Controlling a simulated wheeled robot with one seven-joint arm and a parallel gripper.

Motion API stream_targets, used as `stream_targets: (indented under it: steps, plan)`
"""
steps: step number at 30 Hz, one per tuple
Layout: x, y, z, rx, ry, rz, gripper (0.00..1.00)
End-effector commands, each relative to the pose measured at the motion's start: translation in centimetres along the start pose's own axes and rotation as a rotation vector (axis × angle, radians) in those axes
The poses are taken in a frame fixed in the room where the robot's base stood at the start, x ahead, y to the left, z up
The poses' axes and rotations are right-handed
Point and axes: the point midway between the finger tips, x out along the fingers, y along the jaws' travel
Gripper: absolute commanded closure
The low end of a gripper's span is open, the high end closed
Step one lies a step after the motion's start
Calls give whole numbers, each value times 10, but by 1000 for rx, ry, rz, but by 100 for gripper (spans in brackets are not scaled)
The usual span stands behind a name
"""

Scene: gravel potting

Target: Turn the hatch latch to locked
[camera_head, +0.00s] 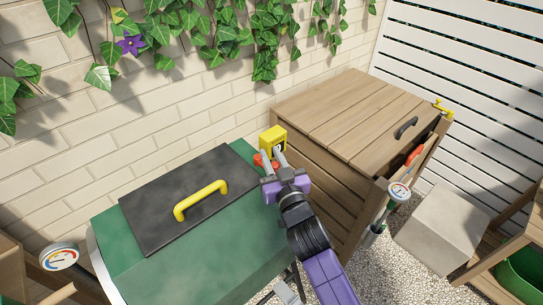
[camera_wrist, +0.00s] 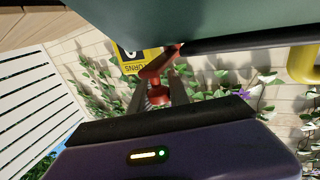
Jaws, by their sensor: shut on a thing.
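The hatch is a dark flat lid (camera_head: 165,215) with a yellow handle (camera_head: 200,200) on top of a green drum-like body (camera_head: 215,265). A small red latch (camera_head: 260,161) sits at the far right edge of that body. My gripper (camera_head: 267,163) reaches it from the front right, with its fingers at the red part. In the wrist view the red latch (camera_wrist: 160,68) shows its flared end between my two fingers (camera_wrist: 158,92), which are shut on it. The fingers partly hide the latch, and I cannot read its turned position for sure.
A yellow box (camera_head: 273,140) with a dark mark stands right behind the latch. A brick wall closes the back.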

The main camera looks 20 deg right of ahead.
Motion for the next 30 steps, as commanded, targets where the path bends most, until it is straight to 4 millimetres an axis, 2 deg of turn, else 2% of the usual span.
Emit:
stream_targets:
  steps: [16,30]
  plan:
    - [-1,-3,4,0,5,27,100]
    - [-4,-8,5,1,6,159,100]
